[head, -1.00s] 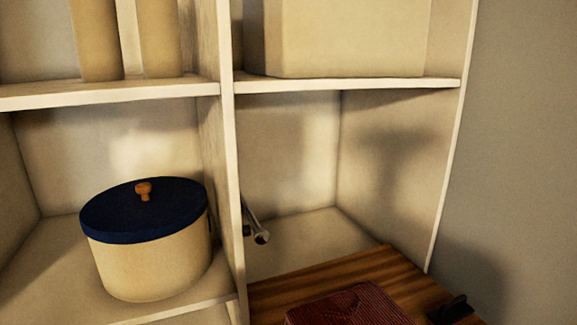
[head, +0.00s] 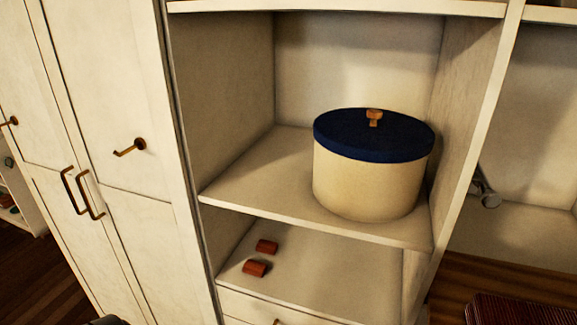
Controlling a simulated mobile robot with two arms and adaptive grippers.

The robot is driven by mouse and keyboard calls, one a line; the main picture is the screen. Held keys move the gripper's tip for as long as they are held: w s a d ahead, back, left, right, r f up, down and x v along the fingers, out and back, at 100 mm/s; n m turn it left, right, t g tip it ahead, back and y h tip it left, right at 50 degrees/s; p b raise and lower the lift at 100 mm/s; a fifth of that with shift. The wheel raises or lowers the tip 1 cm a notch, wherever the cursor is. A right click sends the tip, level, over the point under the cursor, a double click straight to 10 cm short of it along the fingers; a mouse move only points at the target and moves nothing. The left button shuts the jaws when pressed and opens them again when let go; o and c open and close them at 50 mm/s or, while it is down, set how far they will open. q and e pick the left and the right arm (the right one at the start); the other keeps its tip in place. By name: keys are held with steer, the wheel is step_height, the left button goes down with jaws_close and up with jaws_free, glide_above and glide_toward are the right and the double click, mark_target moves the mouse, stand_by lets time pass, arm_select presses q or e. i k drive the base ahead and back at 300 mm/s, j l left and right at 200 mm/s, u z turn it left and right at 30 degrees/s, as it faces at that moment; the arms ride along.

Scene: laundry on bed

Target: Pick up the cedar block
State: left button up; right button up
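Two small reddish-brown wooden blocks lie on the low shelf below the round box in the head view. The nearer cedar block (head: 255,268) lies close to the shelf's front edge. The other cedar block (head: 267,246) lies just behind it, a small gap apart. I cannot tell which one the task means. Neither of my grippers can be made out. A small dark shape shows at the bottom edge on the left, too little to identify. Nothing is seen touching the blocks.
A round cream box (head: 365,185) with a dark blue lid stands on the shelf above the blocks. Cabinet doors (head: 110,160) with brass handles are to the left. A dark red item (head: 520,310) lies on a wooden surface at the bottom right. The low shelf's right part is clear.

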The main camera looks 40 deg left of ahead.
mark_target(251, 267)
steer(key=u, duration=1.6)
